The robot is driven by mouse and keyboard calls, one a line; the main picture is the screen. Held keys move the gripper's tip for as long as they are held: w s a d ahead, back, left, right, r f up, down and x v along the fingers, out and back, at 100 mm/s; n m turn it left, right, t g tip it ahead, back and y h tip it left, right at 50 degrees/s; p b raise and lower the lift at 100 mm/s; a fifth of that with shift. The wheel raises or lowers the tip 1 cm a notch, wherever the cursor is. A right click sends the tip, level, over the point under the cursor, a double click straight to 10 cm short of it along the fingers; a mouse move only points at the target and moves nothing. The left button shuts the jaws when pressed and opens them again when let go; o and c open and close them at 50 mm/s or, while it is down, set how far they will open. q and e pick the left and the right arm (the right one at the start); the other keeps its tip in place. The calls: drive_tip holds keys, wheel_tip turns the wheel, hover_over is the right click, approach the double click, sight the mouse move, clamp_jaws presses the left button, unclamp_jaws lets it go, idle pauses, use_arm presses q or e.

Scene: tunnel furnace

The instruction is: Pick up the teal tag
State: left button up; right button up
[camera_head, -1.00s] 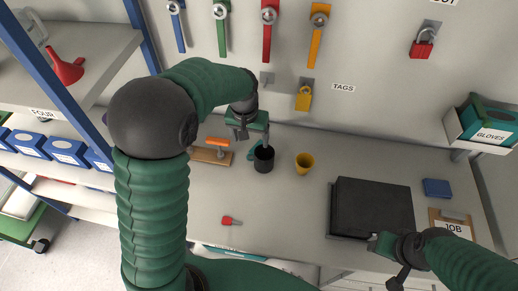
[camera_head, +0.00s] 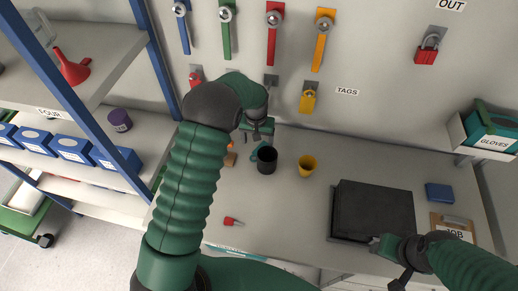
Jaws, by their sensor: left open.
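A small teal piece (camera_head: 255,154) shows at the left edge of a black cup (camera_head: 267,162) on the bench; I cannot tell whether it is the tag or part of the cup. No other teal tag is clearly visible. My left gripper (camera_head: 258,136) is open and empty, pointing down just above and behind the black cup. My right gripper (camera_head: 378,243) is low at the right, by the front edge of a black slab; its jaws are too small and turned to read.
A yellow cup (camera_head: 307,166) stands right of the black cup. The black slab (camera_head: 372,210) lies further right. A red-tipped item (camera_head: 233,221) lies at the front. A yellow padlock (camera_head: 308,100) hangs on the wall by the TAGS label (camera_head: 347,91). The bench middle is clear.

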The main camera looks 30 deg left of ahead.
sight(258, 148)
use_arm(q)
drive_tip(key=f, duration=0.1)
drive_tip(key=d+f, duration=0.1)
drive_tip(key=f+p, duration=0.1)
drive_tip(key=shift+s+d+f, duration=0.2)
drive_tip(key=shift+d+f, duration=0.15)
drive_tip(key=shift+f, duration=0.25)
drive_tip(key=shift+w+a+f, duration=0.1)
drive_tip(key=shift+a, duration=0.55)
drive_tip(key=c, duration=0.4)
drive_tip(key=shift+c, duration=1.4)
drive_tip(key=shift+d, duration=0.15)
drive_tip(key=c, duration=0.5)
drive_tip(key=shift+d, duration=0.3)
clamp_jaws()
use_arm(e)
drive_tip(key=shift+s+d+r, duration=0.1)
drive_tip(key=shift+d+r, duration=0.45)
drive_tip(key=shift+d, duration=0.3)
use_arm(q)
drive_tip(key=shift+a, duration=0.15)
use_arm(e)
drive_tip(key=shift+a, duration=0.15)
